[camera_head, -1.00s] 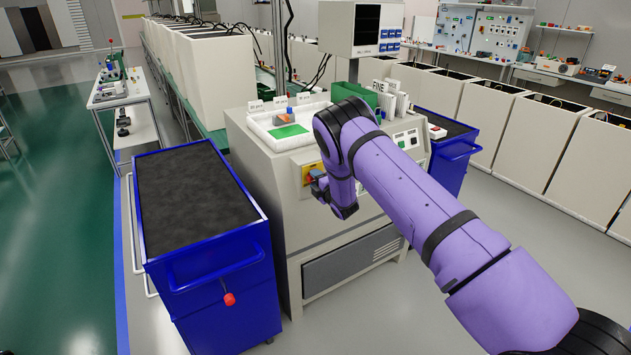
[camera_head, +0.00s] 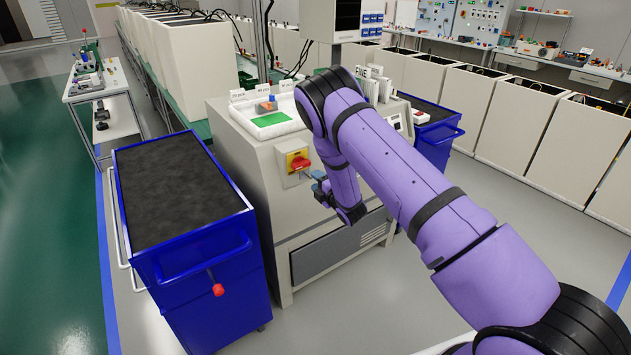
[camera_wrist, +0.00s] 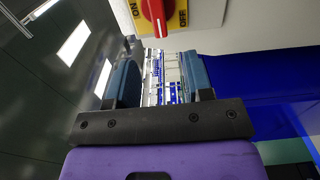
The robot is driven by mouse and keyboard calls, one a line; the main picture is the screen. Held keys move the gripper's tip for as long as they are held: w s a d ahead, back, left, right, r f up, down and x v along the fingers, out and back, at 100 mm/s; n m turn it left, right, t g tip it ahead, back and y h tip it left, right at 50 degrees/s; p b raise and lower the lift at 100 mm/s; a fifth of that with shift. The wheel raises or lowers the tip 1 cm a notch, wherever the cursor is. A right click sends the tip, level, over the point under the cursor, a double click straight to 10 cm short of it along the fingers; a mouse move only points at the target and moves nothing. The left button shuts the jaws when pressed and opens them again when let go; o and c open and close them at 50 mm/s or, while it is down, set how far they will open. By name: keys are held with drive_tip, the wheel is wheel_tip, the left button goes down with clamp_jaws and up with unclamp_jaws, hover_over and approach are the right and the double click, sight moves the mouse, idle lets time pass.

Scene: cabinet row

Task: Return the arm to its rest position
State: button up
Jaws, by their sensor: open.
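My purple arm reaches from the lower right of the head view and bends down at its elbow in front of a beige machine cabinet (camera_head: 235,150). My gripper (camera_head: 318,186) hangs just right of and below a red rotary switch (camera_head: 300,162) on a yellow plate. In the wrist view, the two blue-grey fingers stand apart with nothing between them, and my gripper (camera_wrist: 161,72) is open. The red switch knob (camera_wrist: 155,12), with ON and OFF lettering, shows beyond the fingertips at the top. The knob looks apart from the fingers.
A blue trolley (camera_head: 235,262) with a black top stands close on the left. Another blue trolley (camera_head: 440,136) stands right of the cabinet. A white tray (camera_head: 236,112) sits on the cabinet top. Grey floor (camera_head: 450,240) is open on the right; green floor lies far left.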

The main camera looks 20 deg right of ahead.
drive_tip(key=s+d+r+m+g+h, duration=0.25)
drive_tip(key=r+m, duration=0.25)
drive_tip(key=r, duration=0.8)
drive_tip(key=s+d+r+m+g+h, duration=0.1)
drive_tip(key=s+d+r+m+h, duration=0.15)
drive_tip(key=r+m, duration=0.7)
drive_tip(key=s+d+r+g+h, duration=0.1)
drive_tip(key=s+r+g, duration=0.2)
drive_tip(key=s+r, duration=1)
drive_tip(key=s+r+m+g, duration=0.2)
drive_tip(key=s+m, duration=0.1)
drive_tip(key=s, duration=1.4)
drive_tip(key=s+a+r+m+g, duration=0.1)
drive_tip(key=s+r+m+g, duration=0.2)
drive_tip(key=s, duration=1.3)
drive_tip(key=shift+s+a+r+m, duration=0.2)
drive_tip(key=shift+s+r+m, duration=0.15)
drive_tip(key=shift+m, duration=0.3)
